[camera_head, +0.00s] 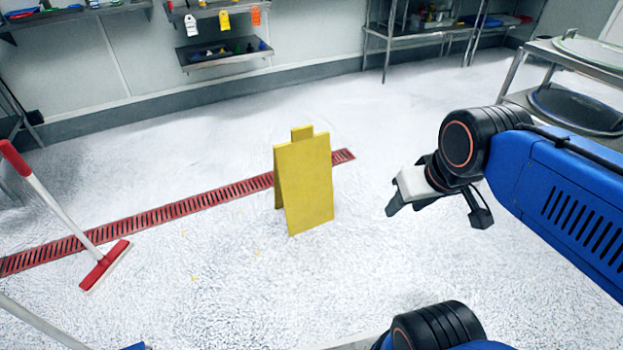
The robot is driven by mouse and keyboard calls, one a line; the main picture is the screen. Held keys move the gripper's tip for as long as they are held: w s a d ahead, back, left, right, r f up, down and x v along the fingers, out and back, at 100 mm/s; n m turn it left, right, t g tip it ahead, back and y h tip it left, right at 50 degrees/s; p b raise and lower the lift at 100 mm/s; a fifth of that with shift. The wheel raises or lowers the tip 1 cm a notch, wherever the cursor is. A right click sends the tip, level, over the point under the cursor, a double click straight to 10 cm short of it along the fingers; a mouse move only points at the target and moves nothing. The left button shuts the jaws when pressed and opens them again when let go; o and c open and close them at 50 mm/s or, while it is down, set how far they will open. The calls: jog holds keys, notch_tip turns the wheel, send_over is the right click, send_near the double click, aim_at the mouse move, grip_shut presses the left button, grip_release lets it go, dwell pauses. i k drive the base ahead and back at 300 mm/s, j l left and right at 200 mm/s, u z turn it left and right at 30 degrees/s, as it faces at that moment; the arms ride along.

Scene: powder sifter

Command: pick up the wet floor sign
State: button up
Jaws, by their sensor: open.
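The wet floor sign (307,183) is a yellow A-frame with a small tab at its top. It stands upright on the white floor in the middle of the view, close to the red drain grate. The face turned to me is plain yellow. My gripper (436,218) is to the right of the sign, apart from it, with its fingers spread. It is open and empty. The far panel of the sign is mostly hidden behind the near one.
A red slotted drain (160,216) crosses the floor. A red and white squeegee (105,265) leans at left. Wall shelves (224,57) hang at the back. A metal rack (420,38) stands at back right and a metal table (585,50) at right.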

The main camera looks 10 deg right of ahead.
aim_at(302, 169)
jog(key=i+j, duration=0.2)
jog(key=i, duration=0.35)
jog(key=i+j+z, duration=0.15)
jog(key=i, duration=0.35)
jog(key=j, duration=0.1)
